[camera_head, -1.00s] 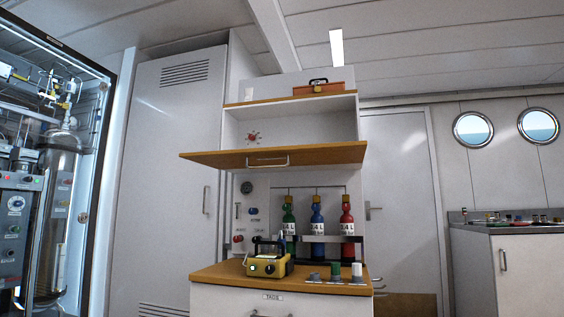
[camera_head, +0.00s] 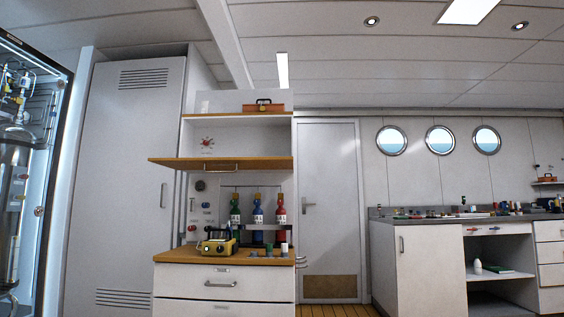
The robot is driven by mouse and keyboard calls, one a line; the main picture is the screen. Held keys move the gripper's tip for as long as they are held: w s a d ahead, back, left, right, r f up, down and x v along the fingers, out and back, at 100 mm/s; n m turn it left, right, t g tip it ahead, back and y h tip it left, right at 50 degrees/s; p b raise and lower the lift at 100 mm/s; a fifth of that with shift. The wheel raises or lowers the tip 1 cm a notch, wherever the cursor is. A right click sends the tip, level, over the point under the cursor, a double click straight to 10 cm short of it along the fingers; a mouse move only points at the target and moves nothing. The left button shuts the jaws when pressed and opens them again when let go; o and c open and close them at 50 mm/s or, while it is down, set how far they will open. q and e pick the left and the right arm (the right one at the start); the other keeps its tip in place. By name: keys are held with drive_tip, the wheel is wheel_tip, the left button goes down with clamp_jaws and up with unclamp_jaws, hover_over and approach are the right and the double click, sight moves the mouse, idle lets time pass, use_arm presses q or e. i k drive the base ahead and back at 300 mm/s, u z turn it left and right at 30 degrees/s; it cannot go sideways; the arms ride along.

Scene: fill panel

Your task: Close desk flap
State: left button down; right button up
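The desk flap (camera_head: 262,163) is a wooden panel hinged on the white cabinet (camera_head: 200,278) left of centre. It stands open, sticking out roughly level below an open shelf space, with a metal handle (camera_head: 222,168) along its front. Neither of my grippers shows in the head view, so I cannot see whether they are open or shut. Nothing is seen touching the flap.
Below the flap, the wooden worktop (camera_head: 180,256) holds a yellow device (camera_head: 216,246), with green, blue and red bottles (camera_head: 257,210) behind. An orange case (camera_head: 263,107) sits on top. A long counter (camera_head: 398,262) stands at right. Wooden floor (camera_head: 338,310) shows between them.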

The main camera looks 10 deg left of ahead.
sight(209, 164)
drive_tip(key=u, duration=1.15)
drive_tip(key=i, duration=0.75)
drive_tip(key=z, duration=0.5)
drive_tip(key=i, duration=0.85)
drive_tip(key=z, duration=0.8)
